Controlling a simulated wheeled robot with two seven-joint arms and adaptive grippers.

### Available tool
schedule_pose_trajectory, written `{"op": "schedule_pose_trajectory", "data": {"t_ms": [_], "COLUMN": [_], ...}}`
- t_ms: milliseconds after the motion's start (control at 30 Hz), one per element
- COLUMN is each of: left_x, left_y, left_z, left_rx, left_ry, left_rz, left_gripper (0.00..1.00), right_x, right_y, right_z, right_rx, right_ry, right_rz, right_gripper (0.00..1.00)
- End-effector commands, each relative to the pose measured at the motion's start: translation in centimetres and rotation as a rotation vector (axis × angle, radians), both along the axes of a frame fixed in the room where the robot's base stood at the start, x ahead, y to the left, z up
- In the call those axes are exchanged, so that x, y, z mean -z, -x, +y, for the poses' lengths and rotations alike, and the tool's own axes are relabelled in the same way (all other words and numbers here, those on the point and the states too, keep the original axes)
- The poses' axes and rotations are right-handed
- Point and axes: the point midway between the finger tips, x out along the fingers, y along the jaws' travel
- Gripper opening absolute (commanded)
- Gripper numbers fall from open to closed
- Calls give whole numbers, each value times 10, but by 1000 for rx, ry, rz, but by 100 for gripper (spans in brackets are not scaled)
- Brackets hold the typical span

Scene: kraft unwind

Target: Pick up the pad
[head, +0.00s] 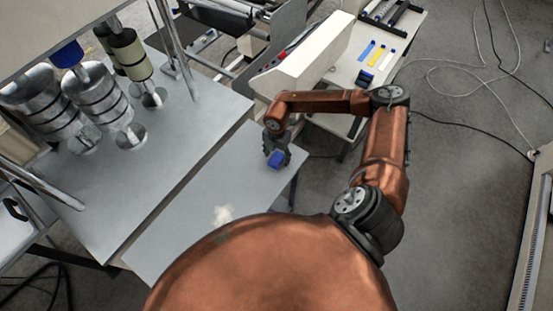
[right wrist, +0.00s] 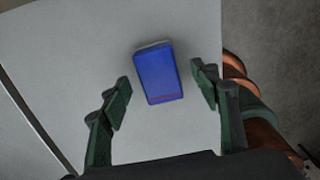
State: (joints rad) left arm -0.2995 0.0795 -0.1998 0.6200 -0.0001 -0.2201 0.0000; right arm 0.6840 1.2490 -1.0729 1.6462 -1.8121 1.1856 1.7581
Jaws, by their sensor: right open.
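The pad is a small blue block (head: 276,159) near the far right end of the grey table (head: 185,205) in the head view. It also shows in the right wrist view (right wrist: 158,76), with a pale edge along its far side. My right gripper (head: 277,150) is above it in the head view. In the right wrist view my right gripper (right wrist: 161,88) is open, with one finger on each side of the pad and a gap to both. The fingers hold nothing. My left gripper is not in view.
A crumpled white piece (head: 223,214) lies on the same table. A machine with metal rollers (head: 98,93) stands at the left. A white bench (head: 385,50) with blue and yellow items is at the back right. Cables lie on the floor at the right.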

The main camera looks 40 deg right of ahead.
Motion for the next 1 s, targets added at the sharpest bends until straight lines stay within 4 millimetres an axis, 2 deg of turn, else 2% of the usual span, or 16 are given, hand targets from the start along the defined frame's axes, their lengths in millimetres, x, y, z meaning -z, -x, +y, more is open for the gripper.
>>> {"op": "schedule_pose_trajectory", "data": {"t_ms": [33, 200, 433, 1000], "left_x": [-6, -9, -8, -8], "left_y": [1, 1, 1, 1], "left_z": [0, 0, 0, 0], "left_rx": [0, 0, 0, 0], "left_ry": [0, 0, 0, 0], "left_rz": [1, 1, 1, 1], "left_gripper": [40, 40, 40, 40], "right_x": [5, 21, 23, 23], "right_y": [0, 0, 0, 0], "right_z": [1, 1, 1, 1], "right_rx": [0, -1, -1, -1], "right_ry": [0, -1, -1, -2], "right_rz": [2, -1, -1, -2], "right_gripper": [56, 56, 56, 17]}}
